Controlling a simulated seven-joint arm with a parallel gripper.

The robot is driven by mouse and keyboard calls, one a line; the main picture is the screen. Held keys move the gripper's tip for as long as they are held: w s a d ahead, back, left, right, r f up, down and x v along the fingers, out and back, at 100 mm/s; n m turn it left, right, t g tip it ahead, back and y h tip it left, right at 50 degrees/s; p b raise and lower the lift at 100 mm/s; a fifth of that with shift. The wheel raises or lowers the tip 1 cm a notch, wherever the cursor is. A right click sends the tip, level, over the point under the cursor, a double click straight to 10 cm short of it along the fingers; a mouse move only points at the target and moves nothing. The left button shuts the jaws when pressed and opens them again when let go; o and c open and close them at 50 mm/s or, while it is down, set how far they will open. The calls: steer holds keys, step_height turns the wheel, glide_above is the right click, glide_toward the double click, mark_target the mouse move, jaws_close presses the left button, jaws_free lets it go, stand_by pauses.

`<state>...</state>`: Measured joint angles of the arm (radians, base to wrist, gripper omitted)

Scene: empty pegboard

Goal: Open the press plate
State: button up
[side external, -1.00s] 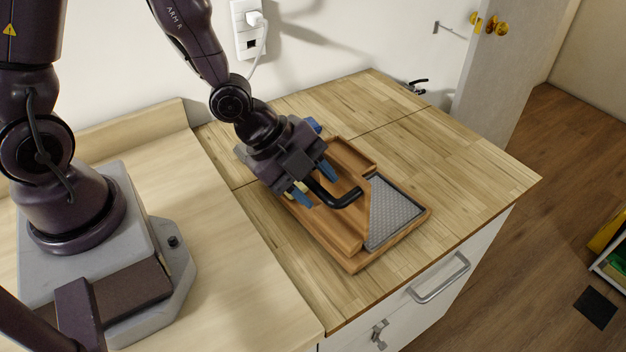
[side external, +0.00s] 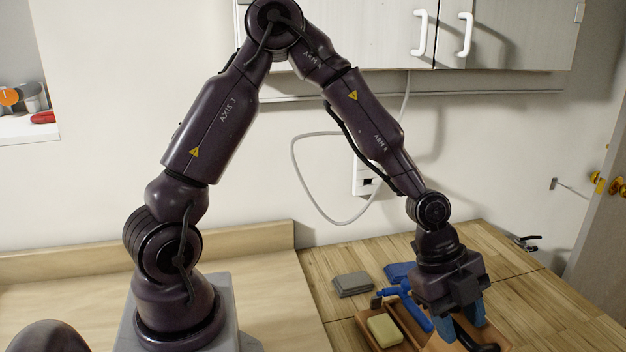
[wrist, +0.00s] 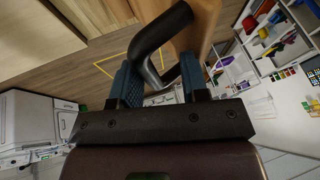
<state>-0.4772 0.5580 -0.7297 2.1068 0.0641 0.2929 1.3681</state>
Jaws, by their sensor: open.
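The press plate's black bent handle (wrist: 150,38) runs between and past the two blue fingers of my gripper (wrist: 160,72) in the wrist view. The fingers stand apart on either side of it; contact cannot be told. A wooden part (wrist: 202,32) stands beside the handle in the wrist view. The side view's lower edge cuts off the rest of the plate, so its angle is unclear.
A yellow sponge (side external: 384,330) and a blue tool (side external: 413,308) lie at the tray, left of my gripper. A grey cloth (side external: 352,285) and a blue cloth (side external: 400,271) lie behind. A wall outlet with a cable (side external: 366,178) is at the back. Bare counter (side external: 535,300) is on the right.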

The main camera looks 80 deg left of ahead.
steer(key=w+f, duration=0.4)
steer(key=w, duration=0.5)
steer(key=v, duration=1.4)
steer(key=s+a+n+g+y, duration=0.25)
steer(key=s+a+n, duration=0.25)
steer(key=s+n, duration=0.55)
steer(key=s+a+r+n+t+y, duration=0.1)
steer(key=s+r+n+t, duration=0.4)
steer(key=s+r, duration=0.5)
steer(key=shift+s+n+y, duration=0.45)
steer(key=shift+s+n, duration=0.6)
steer(key=shift+s, duration=0.7)
steer(key=shift+r, duration=0.15)
